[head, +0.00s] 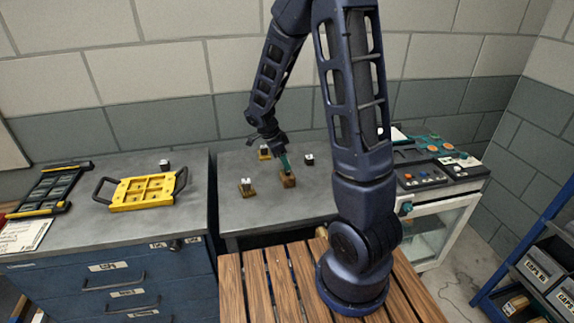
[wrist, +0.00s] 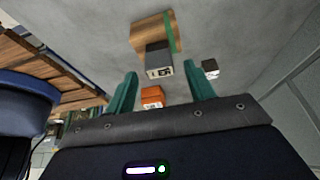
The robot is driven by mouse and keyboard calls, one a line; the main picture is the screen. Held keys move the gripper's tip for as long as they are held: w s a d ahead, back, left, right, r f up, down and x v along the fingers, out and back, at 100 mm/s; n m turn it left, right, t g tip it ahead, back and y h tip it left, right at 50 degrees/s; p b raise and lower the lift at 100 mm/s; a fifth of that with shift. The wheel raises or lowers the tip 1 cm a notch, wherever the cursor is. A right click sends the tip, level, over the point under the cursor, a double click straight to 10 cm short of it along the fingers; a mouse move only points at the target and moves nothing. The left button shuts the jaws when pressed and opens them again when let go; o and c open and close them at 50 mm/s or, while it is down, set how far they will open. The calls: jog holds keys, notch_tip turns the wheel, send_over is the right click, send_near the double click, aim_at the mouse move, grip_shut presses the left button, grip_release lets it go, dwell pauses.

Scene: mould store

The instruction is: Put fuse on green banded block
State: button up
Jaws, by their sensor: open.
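The wooden block (head: 288,181) stands on the grey bench below my gripper. In the wrist view this block (wrist: 150,33) shows a green band on its right part. A dark grey fuse (wrist: 158,65) with a pale labelled end appears against the block's near edge, apparently on it. My gripper (head: 286,160) is open, its teal fingers apart just above the block. In the wrist view the fingers (wrist: 160,82) lie either side of the view line to the fuse, with a gap. An orange piece (wrist: 152,97) with a pale label shows between them, partly hidden by the gripper body.
A small dark piece (head: 309,160) stands right of the gripper. A yellow tray (head: 125,206) lies on the left cabinet; a control panel (head: 440,175) is at right. The front bench is clear.

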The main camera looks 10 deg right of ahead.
jog(key=v, duration=0.8)
jog(key=s+d+r+n+t+y, duration=0.2)
jog(key=s+d+r+n, duration=0.4)
jog(key=s+r+n, duration=0.2)
jog(key=s+d+r+n+t+y, duration=0.2)
jog(key=s+d+r+n, duration=0.4)
jog(key=s+r+n, duration=0.3)
jog(key=s+n, duration=0.1)
jog(key=s, duration=0.2)
jog(key=shift+t, duration=0.3)
jog(key=shift+d+r, duration=0.1)
dwell(0.4)
